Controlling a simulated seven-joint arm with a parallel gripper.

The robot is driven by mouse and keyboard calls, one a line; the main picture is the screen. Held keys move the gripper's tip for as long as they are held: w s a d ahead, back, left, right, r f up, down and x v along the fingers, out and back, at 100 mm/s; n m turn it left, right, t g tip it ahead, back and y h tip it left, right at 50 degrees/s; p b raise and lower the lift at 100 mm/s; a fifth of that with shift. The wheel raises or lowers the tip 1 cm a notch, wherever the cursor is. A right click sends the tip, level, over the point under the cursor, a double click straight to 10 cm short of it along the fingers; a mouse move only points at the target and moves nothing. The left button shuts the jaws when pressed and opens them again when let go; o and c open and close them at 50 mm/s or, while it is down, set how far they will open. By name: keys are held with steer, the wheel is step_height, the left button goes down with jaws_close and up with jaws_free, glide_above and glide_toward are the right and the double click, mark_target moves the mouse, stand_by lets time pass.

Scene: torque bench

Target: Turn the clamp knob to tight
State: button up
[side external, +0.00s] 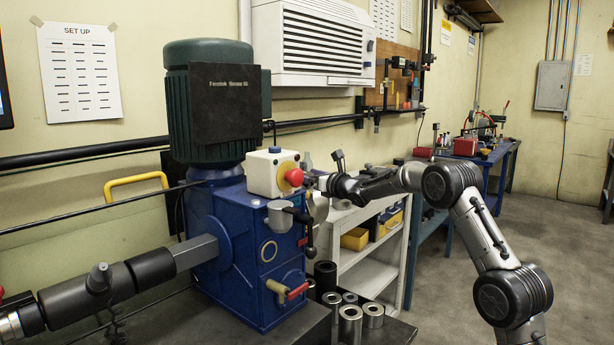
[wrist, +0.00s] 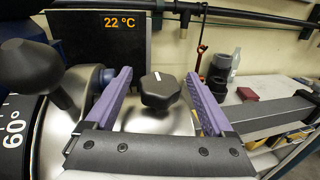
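In the wrist view a black lobed knob (wrist: 160,90) with a white mark on top stands on a rounded metal part; I take it to be the clamp knob. My gripper (wrist: 155,75) is open, with one purple finger on each side of the knob and gaps showing between. I cannot tell how far down the fingers reach. In the side external view my gripper (side external: 320,183) is at the right side of the blue machine (side external: 240,235), close to the red stop button; the clamp knob cannot be made out there.
A larger black knob (wrist: 30,66) and a dial marked 60° (wrist: 14,128) lie left of my fingers. A dark display (wrist: 115,38) reading 22 °C stands behind. The red button (side external: 294,177) on its pale box and a black lever (side external: 308,235) are close by. Metal cylinders (side external: 350,322) stand below.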

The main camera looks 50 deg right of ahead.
steer(key=v, duration=1.3)
steer(key=shift+s, duration=0.4)
steer(key=shift+a+r, duration=0.1)
steer(key=s+a+f+m+g, duration=0.2)
steer(key=s+a+m+g, duration=0.4)
steer(key=s+a+m, duration=0.95)
steer(key=s+a+f+m+g+y, duration=0.2)
steer(key=s+a+f+m, duration=0.3)
steer(key=s+m, duration=0.3)
steer(key=s+a+f+m+g+y, duration=0.2)
steer(key=s+a+f+m+g, duration=0.2)
steer(key=s+m, duration=0.5)
steer(key=s+a+f, duration=0.1)
steer(key=s, duration=0.1)
steer(key=shift+s+a, duration=0.2)
steer(key=shift+s, duration=0.1)
